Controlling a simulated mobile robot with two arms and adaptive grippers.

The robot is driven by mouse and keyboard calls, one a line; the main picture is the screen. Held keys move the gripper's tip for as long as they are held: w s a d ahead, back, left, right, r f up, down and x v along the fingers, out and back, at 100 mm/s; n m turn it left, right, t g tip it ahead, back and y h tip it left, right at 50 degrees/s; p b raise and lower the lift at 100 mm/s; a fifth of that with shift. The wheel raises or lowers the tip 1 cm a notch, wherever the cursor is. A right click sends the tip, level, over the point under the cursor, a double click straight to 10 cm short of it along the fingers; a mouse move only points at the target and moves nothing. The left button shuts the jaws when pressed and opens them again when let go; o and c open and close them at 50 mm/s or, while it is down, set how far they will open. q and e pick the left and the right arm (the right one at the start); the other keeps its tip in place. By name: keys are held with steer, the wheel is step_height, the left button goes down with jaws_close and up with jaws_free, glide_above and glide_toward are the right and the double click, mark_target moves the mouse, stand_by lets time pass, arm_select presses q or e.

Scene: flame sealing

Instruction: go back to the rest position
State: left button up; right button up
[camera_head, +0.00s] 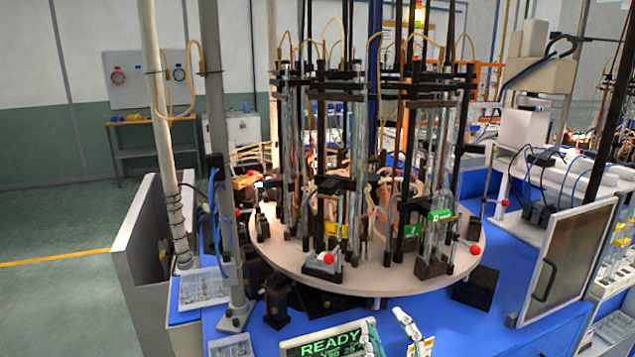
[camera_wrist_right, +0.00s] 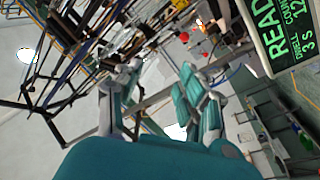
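My right gripper (camera_head: 388,328) shows at the bottom edge of the head view, just right of the READY display (camera_head: 322,346). Only its fingertips show there, above the blue table (camera_head: 440,308). In the right wrist view its two teal and grey fingers (camera_wrist_right: 158,88) stand apart with nothing held between them. The round carousel (camera_head: 400,277) with glass tubes and clamps stands beyond the gripper, apart from it. My left gripper is not in view.
A framed panel door with a handle (camera_head: 568,262) stands at the right of the table. Small clear trays (camera_head: 203,287) sit at the left edge. A vertical grey post (camera_head: 217,130) rises left of the carousel. Open floor (camera_head: 60,300) lies at far left.

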steer(key=s+d+f+m+g+h, duration=0.2)
steer(key=s+d+f+m+g, duration=0.15)
steer(key=f, duration=0.45)
steer(key=s+d+f+m+g+h, duration=0.2)
steer(key=s+d+f+g, duration=0.2)
steer(key=f, duration=0.5)
steer(key=s+d+f+m+g, duration=0.1)
steer(key=s+f+g, duration=0.35)
steer(key=s, duration=0.35)
steer(key=s+d+f+m+g, duration=0.1)
steer(key=s+f+g, duration=0.35)
steer(key=s, duration=0.35)
step_height(320, 180, down, 26)
steer(key=s, duration=0.2)
steer(key=s+d+f+g, duration=0.2)
steer(key=s+f, duration=1.4)
steer(key=f, duration=0.1)
steer(key=shift+s+d+f+n, duration=0.25)
steer(key=shift+s+d+n, duration=0.1)
steer(key=shift+s+d, duration=0.05)
